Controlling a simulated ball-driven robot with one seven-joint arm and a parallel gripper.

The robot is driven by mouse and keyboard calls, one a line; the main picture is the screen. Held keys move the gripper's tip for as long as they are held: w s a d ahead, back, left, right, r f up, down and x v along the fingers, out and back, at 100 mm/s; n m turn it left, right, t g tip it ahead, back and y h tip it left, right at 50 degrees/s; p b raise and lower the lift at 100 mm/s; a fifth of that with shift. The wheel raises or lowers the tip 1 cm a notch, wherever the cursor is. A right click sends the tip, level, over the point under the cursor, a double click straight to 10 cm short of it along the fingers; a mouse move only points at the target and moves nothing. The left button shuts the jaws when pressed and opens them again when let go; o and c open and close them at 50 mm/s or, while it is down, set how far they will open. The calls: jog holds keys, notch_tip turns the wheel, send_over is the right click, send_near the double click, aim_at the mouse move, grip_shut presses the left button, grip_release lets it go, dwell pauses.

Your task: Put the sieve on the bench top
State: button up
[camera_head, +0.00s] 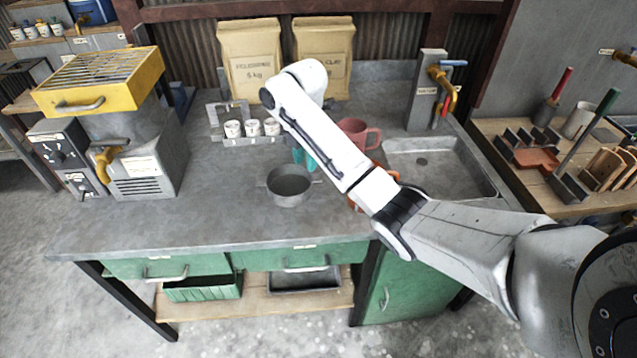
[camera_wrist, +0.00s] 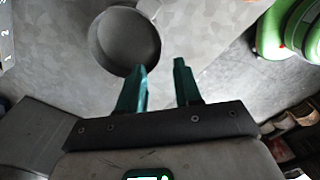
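The sieve, a dark grey round pan-like vessel (camera_head: 288,188) with small side lugs, appears upright on the grey bench top (camera_head: 220,210), left of the sink. In the wrist view the sieve (camera_wrist: 125,42) shows from above and looks empty; whether its base is mesh is too unclear to tell. My gripper (camera_head: 304,158) is just behind the sieve in the head view, its teal fingers partly hidden by my arm. In the wrist view my gripper (camera_wrist: 160,66) has its fingers apart with nothing between them. The left fingertip overlaps the sieve's rim edge; contact cannot be told.
Several white cups (camera_head: 252,128) stand in a rack behind the sieve. Two paper bags (camera_head: 250,65) stand at the back. A yellow-topped machine (camera_head: 105,80) fills the left end. The front-left bench top is clear.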

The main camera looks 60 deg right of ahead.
jog(key=a+f+m, duration=0.1)
jog(key=a+f, duration=0.1)
jog(key=a, duration=0.2)
jog(key=a+f+m, duration=0.1)
jog(key=a+f, duration=0.1)
jog(key=a, duration=0.2)
jog(key=a+f+t+y, duration=0.1)
jog(key=a+f, duration=0.1)
jog(key=a, duration=0.2)
jog(key=shift+a+f+m, duration=0.15)
jog(key=shift+a+m, duration=0.05)
jog(key=shift+m, duration=0.2)
jog(key=s+a+f+m, duration=0.3)
jog(key=a, duration=0.2)
jog(key=s+a+f+m, duration=0.2)
jog(key=s+a+f, duration=0.15)
jog(key=a, duration=0.25)
jog(key=s+a+f+m+h, duration=0.1)
jog(key=s+m, duration=0.8)
jog(key=s, duration=1.2)
jog(key=shift+s+a+f+m, duration=0.15)
jog(key=shift+s+a+m, duration=0.05)
jog(key=shift+a+m, duration=0.1)
